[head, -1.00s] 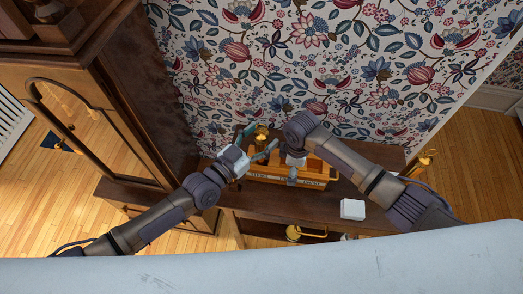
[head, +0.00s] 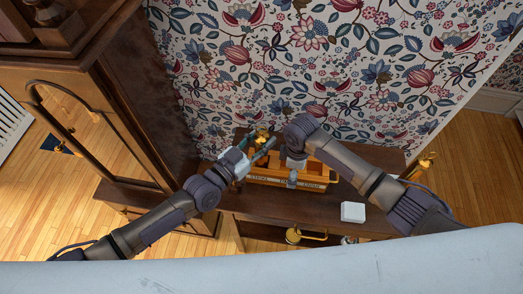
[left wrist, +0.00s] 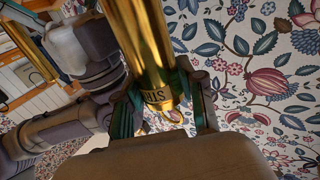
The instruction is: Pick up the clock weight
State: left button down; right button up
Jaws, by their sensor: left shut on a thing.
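The clock weight (left wrist: 143,45) is a shiny brass cylinder with dark letters starting "ST" near its end. In the left wrist view it lies between the teal fingers of my left gripper (left wrist: 163,98), which is shut on it. In the head view the brass weight (head: 262,138) shows at my left gripper (head: 256,153), at the back left of the wooden tray (head: 255,180). My right gripper (head: 292,178) points down at the tray's front wall. Its fingers are too small to tell open from shut. My right arm hides part of the tray.
The tray stands on a dark wooden table (head: 270,201) against a flowered wall. A tall clock case (head: 140,115) stands close at left. Another brass piece (head: 295,235) shows below.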

pick_arm(q)
notch_tip(320, 180, up, 11)
jog(key=shift+f, duration=0.2)
dwell(0.4)
pick_arm(e)
jog(key=o, duration=1.4)
jog(key=shift+c, duration=0.2)
pick_arm(q)
jog(key=shift+w, duration=0.1)
pick_arm(e)
notch_tip(320, 180, up, 12)
jog(key=shift+w, duration=0.15)
jog(key=shift+f, duration=0.1)
